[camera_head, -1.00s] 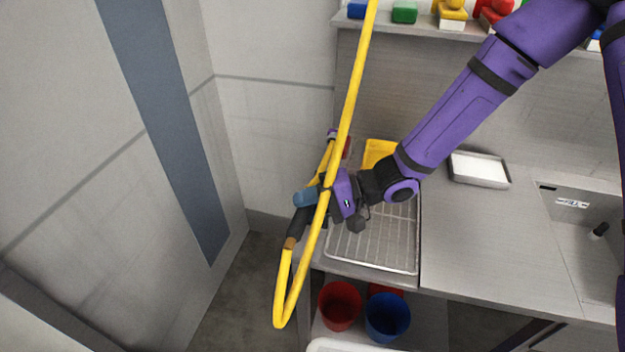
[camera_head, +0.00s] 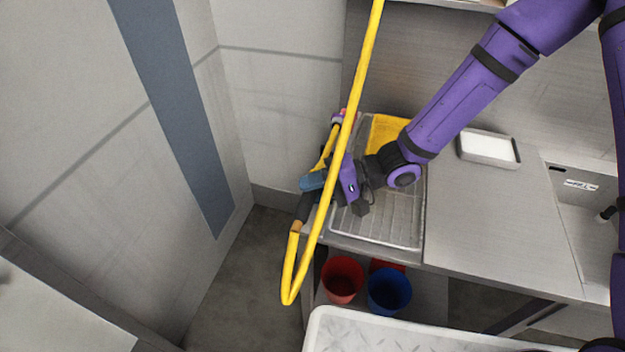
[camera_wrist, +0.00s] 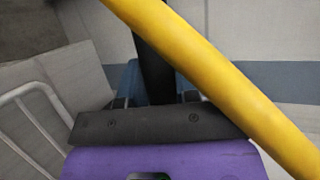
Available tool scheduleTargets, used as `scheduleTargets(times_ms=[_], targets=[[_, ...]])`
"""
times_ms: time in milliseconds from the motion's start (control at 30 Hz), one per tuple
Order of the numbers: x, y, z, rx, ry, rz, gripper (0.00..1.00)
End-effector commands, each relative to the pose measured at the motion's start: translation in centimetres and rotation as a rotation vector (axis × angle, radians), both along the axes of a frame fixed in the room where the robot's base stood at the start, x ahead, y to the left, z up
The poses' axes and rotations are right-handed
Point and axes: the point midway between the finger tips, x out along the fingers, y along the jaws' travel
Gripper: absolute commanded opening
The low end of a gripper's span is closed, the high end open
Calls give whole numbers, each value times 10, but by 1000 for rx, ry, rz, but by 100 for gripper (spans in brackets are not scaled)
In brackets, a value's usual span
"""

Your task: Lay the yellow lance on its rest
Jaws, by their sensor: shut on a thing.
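My gripper (camera_head: 316,182) is shut on the black grip of the yellow lance (camera_head: 304,207). It holds the lance near the left end of the steel counter. In the wrist view the black grip (camera_wrist: 152,62) stands between the blue fingertips of my gripper (camera_wrist: 155,92). A thin yellow part runs up from the grip to a purple and red end. A yellow hose (camera_head: 358,85) loops below the grip and rises past my gripper, partly hiding it. The same hose crosses the wrist view (camera_wrist: 215,75) close to the camera. I cannot make out the rest.
A wire rack (camera_head: 385,222) and a yellow item (camera_head: 388,132) lie on the counter (camera_head: 475,215). A white tray (camera_head: 489,149) sits at the back, with a sink at right. Red (camera_head: 343,279) and blue (camera_head: 389,290) buckets stand below. Walls close the left side.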

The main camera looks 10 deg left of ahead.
Motion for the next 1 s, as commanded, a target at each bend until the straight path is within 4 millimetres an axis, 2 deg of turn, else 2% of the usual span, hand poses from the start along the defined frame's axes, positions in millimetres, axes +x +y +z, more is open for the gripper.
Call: scheduleTargets(times_ms=[500, 1000], targets=[[0, 0, -43, 0, 1, 0, 21], [-1, -2, -58, -12, 8, -2, 21]])
